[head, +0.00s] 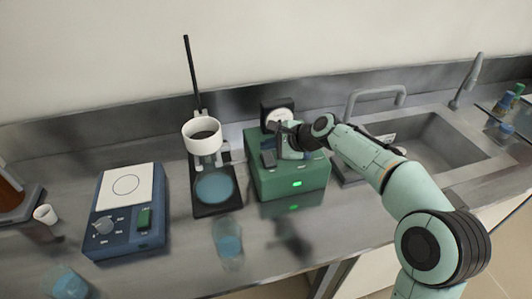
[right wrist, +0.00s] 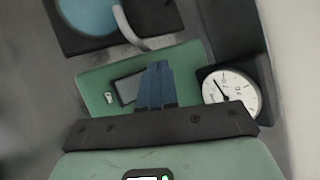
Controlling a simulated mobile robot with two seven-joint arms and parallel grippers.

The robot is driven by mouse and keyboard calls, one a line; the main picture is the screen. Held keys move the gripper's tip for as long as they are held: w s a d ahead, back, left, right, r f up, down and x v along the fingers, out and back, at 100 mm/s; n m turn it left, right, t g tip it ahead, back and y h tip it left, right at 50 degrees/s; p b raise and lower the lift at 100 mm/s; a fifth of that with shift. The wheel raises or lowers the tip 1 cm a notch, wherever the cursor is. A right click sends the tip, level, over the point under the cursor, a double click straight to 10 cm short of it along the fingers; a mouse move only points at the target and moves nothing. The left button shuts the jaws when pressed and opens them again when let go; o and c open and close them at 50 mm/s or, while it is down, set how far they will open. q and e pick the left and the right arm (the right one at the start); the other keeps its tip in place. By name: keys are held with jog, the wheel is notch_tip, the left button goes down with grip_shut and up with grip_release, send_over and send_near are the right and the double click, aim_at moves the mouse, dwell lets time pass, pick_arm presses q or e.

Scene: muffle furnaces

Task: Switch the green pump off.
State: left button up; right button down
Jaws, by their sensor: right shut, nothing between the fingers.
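The green pump (head: 264,184) is a box on the bench, with a lit green lamp (head: 297,184) on its front. My right gripper (head: 272,148) is over its top, shut and empty. In the right wrist view the shut fingers (right wrist: 157,72) are over the pump's green top (right wrist: 95,82), beside a dark rectangular part (right wrist: 128,88), probably the switch. The fingers cover part of it, and I cannot tell whether they touch it. A round dial gauge (right wrist: 231,92) stands at the pump, also seen in the head view (head: 278,117). My left gripper is not in view.
Left of the pump is a black stand (head: 203,207) with a white funnel (head: 201,134) and a flask of blue liquid (head: 214,187). A blue hotplate (head: 127,240) stands further left. A beaker (head: 228,243) is in front. A sink (head: 432,145) is on the right.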

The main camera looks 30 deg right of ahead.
aim_at(270, 159)
jog(key=shift+f, duration=0.15)
jog(key=shift+f, duration=0.3)
jog(key=shift+w+f+b, duration=0.1)
jog(key=shift+f+b, duration=0.25)
jog(key=shift+f, duration=0.05)
dwell(0.5)
jog(key=shift+r, duration=0.2)
jog(key=shift+r+p, duration=0.7)
jog(key=shift+p, duration=0.1)
jog(key=r+p, duration=0.2)
jog(key=r, duration=0.1)
jog(key=r+p, duration=0.2)
jog(key=shift+s+a, duration=0.1)
jog(key=shift+s, duration=0.3)
